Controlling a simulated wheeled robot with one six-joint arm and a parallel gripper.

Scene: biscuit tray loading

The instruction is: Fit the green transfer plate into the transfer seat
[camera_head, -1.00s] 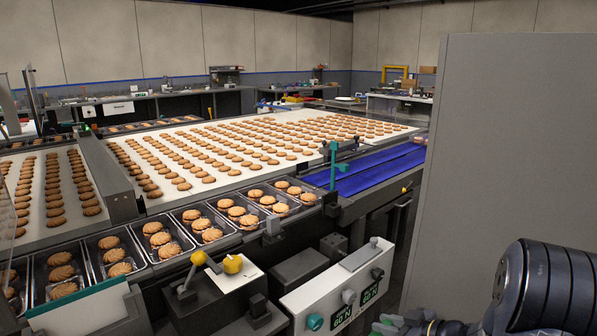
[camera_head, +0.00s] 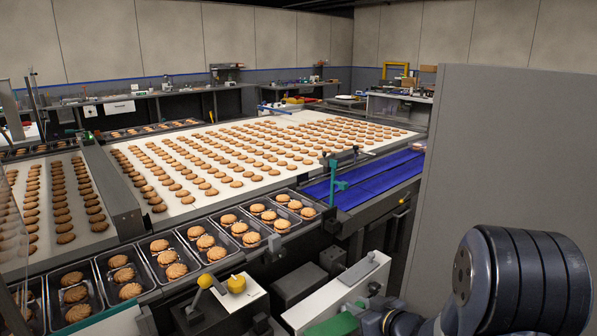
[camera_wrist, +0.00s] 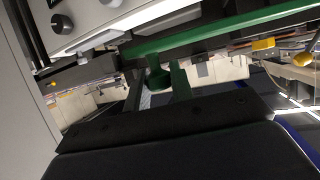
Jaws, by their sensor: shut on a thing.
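The green transfer plate (camera_head: 332,328) shows at the bottom edge of the head view, partly cut off, in front of the control box. In the wrist view it is a long green bar (camera_wrist: 225,38) crossing the upper part at a slant. My gripper (camera_wrist: 157,82) is shut on a green piece below this bar, which looks like part of the plate. My arm fills the lower right of the head view. I cannot make out the transfer seat for certain in either view.
Metal trays of biscuits (camera_head: 160,262) line the near side of the conveyor. A green upright bracket (camera_head: 334,180) stands beside the blue belt (camera_head: 375,178). A yellow knob (camera_head: 237,284) and a control box (camera_head: 340,292) stand in front. A tall grey panel (camera_head: 510,150) closes the right side.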

